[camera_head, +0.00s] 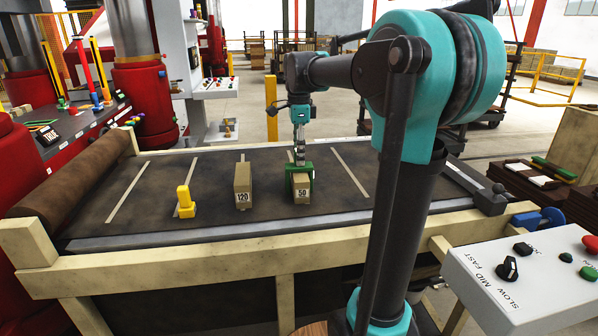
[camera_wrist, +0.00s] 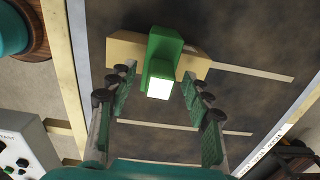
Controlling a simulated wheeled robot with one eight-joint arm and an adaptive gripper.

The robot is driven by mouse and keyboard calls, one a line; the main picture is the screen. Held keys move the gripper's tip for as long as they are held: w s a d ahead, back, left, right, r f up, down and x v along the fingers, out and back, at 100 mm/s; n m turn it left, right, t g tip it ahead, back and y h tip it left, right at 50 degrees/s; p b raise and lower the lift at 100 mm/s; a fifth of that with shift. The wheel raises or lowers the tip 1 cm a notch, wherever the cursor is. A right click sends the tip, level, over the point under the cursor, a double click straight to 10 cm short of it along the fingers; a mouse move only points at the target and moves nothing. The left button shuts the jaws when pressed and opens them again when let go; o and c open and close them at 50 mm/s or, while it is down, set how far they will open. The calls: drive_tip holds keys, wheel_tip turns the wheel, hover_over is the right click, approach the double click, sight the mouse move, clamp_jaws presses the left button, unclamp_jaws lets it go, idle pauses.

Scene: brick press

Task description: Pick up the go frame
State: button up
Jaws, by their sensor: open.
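The go frame looks to be the green frame (camera_head: 291,182) set around the tan brick marked 50 (camera_head: 302,197) on the dark belt. My gripper (camera_head: 299,157) is directly above it, pointing down. In the wrist view the green frame (camera_wrist: 165,46) lies across the tan brick (camera_wrist: 124,46), with a pale, bright face on its near end. My open gripper (camera_wrist: 159,82) has a finger to either side of the frame's near end. I cannot tell whether the fingers touch it.
A tan brick marked 120 (camera_head: 243,190) stands left of the frame, and a yellow piece (camera_head: 185,208) farther left. Pale stripes cross the dark belt (camera_head: 150,212). A wooden rail (camera_head: 200,262) runs along the front. A control box (camera_head: 530,275) is at lower right.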

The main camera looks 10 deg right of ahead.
drive_tip(key=shift+f, duration=0.15)
clamp_jaws()
idle(0.6)
